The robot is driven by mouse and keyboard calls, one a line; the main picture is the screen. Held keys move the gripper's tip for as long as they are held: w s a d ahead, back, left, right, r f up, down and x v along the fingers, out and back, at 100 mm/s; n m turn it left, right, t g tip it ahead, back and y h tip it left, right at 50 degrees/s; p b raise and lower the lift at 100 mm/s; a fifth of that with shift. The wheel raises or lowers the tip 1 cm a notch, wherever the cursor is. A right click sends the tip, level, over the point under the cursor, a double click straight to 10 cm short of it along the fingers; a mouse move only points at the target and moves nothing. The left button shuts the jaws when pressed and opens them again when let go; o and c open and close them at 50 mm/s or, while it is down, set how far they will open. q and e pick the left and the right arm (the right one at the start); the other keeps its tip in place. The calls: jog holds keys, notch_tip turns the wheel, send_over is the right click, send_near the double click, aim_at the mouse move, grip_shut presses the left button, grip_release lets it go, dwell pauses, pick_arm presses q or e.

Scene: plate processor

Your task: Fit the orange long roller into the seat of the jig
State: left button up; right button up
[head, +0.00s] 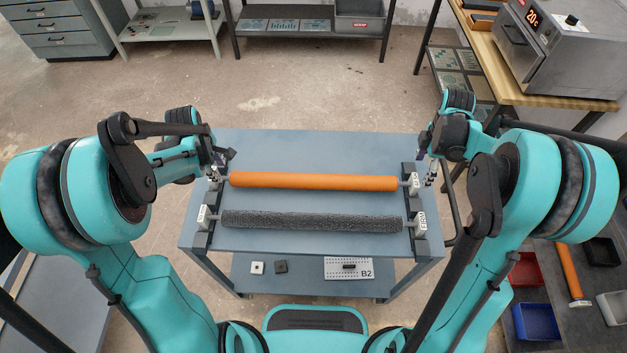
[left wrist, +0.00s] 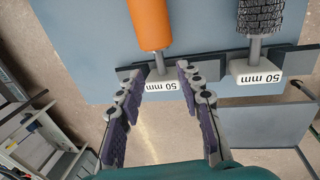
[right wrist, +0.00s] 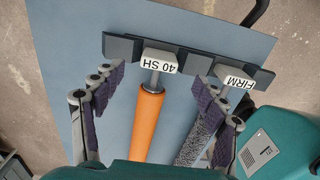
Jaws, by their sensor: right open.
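A long smooth orange roller (head: 313,181) lies level across the far side of the jig on the blue-grey cart. Its metal shaft ends meet white blocks on the jig's dark left support (head: 201,241) and right support (head: 421,249). I cannot tell how deep they sit. My left gripper (head: 218,172) is open at the left end; the left wrist view shows its fingertips (left wrist: 160,76) on either side of the "50 mm" block. My right gripper (head: 430,178) is open at the right end. The right wrist view shows its fingers (right wrist: 155,85) either side of the orange roller (right wrist: 147,125).
A dark textured roller (head: 312,221) lies parallel on the nearer side of the jig. A "B2" plate (head: 349,268) is on the lower shelf. At right, a side table holds another orange roller (head: 570,270), a red bin (head: 526,268) and a blue bin (head: 536,321).

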aim_at(224, 177)
pick_arm(q)
jog(key=f, duration=0.3)
jog(key=w+f, duration=0.1)
jog(key=f, duration=0.2)
jog(key=shift+w+f, duration=0.2)
pick_arm(e)
notch_tip(224, 177, down, 6)
jog(key=shift+f, duration=0.25)
pick_arm(q)
jog(key=c, duration=0.6)
pick_arm(e)
jog(key=c, duration=0.6)
pick_arm(q)
grip_shut()
pick_arm(e)
jog(key=c, duration=0.6)
grip_shut()
